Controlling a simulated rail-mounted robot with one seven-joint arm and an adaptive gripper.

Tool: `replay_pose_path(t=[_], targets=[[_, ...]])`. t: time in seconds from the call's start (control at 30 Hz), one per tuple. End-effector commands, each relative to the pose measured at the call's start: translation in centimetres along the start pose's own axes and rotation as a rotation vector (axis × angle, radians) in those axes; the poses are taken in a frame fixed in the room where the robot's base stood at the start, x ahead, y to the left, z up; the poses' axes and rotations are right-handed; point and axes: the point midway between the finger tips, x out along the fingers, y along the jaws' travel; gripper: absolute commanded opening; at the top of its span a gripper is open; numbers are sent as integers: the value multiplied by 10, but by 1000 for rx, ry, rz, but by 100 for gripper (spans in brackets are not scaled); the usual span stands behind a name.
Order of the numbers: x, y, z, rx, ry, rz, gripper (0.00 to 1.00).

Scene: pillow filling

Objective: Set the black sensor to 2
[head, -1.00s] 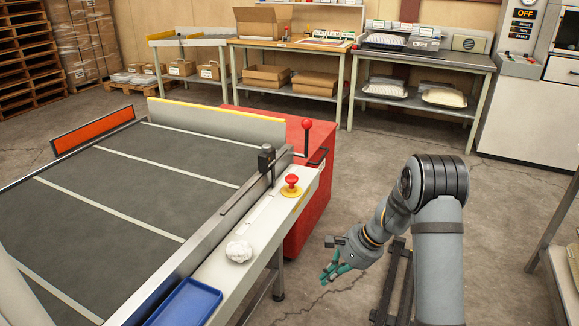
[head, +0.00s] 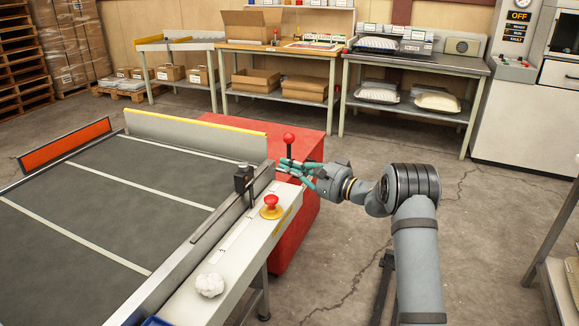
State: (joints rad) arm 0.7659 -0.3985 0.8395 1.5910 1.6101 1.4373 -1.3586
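The black sensor (head: 243,179) is a small dark block mounted on the side rail of the conveyor table (head: 120,205), near the rail's far end. A pale strip (head: 232,240) runs along the ledge beside the rail; any numbers on it are too small to read. My gripper (head: 284,172) has teal fingers, spread apart and seemingly empty. In the picture it is right of the sensor, near the black rod of the red-knobbed lever (head: 289,140). I cannot tell whether it touches the lever. A gap separates it from the sensor.
Work tables (head: 425,62) line the back wall. The floor between is clear.

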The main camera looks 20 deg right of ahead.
Motion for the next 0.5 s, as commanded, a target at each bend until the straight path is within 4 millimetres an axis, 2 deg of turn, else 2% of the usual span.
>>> replay_pose_path(t=[0.1,0.3,0.5], targets=[[27,0,1,1,-3,0,0],[67,0,1,1,-3,1,0],[72,0,28,5,0,1,0]])
